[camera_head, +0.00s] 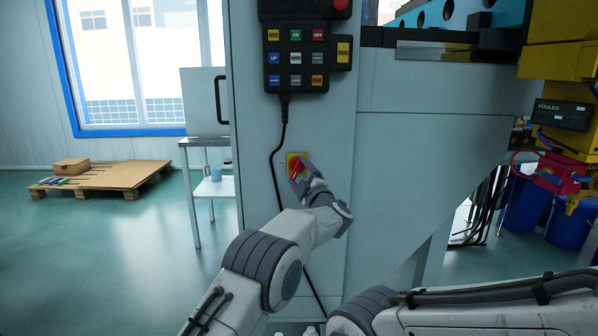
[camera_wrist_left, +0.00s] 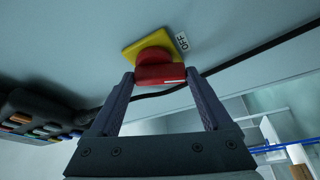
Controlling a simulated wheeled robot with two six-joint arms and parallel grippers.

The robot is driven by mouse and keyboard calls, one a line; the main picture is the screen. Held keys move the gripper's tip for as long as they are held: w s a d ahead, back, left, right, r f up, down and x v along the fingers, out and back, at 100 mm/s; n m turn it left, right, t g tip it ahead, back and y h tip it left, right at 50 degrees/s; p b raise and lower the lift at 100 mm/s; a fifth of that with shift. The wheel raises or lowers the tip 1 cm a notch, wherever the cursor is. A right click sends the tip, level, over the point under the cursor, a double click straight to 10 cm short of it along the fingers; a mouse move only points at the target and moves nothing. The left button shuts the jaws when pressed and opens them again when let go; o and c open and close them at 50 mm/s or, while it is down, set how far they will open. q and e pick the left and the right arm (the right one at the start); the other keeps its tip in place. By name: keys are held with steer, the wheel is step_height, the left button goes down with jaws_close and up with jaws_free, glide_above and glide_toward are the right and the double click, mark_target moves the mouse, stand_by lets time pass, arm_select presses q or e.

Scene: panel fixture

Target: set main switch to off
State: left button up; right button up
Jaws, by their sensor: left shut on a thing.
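The main switch is a red rotary knob (camera_head: 296,167) on a square yellow plate (camera_head: 291,158) on the front of the grey cabinet. In the left wrist view the red knob (camera_wrist_left: 160,75) has a pale mark toward the right of its handle. An "OFF" label (camera_wrist_left: 182,41) sits beside the yellow plate (camera_wrist_left: 135,46), up and right of the knob. My left gripper (camera_head: 298,171) is at the switch, its two fingers (camera_wrist_left: 160,80) on either side of the knob handle, shut on it. The gripper partly hides the switch in the head view. My right gripper is out of view.
A black button pendant (camera_head: 304,62) hangs above the switch; its black cable (camera_head: 283,135) runs down just left of it. The cabinet face (camera_head: 400,160) right of the switch is bare. A small table (camera_head: 205,141) stands at left.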

arm_select(q)
steer(key=n+g+p, duration=0.1)
steer(key=n, duration=0.2)
steer(key=shift+d+r+p, duration=0.1)
steer(key=shift+r+p, duration=0.05)
steer(key=shift+p, duration=0.15)
steer(key=shift+n+g+p, duration=0.4)
steer(key=shift+n, duration=0.5)
steer(key=o, duration=1.2)
steer(key=shift+c, duration=0.2)
steer(key=shift+s+d, duration=0.1)
steer(key=shift+s+d, duration=0.1)
steer(key=shift+s, duration=0.1)
steer(key=v, duration=0.9)
steer(key=shift+s+b, duration=0.35)
steer(key=shift+s, duration=0.05)
steer(key=shift+d, duration=0.1)
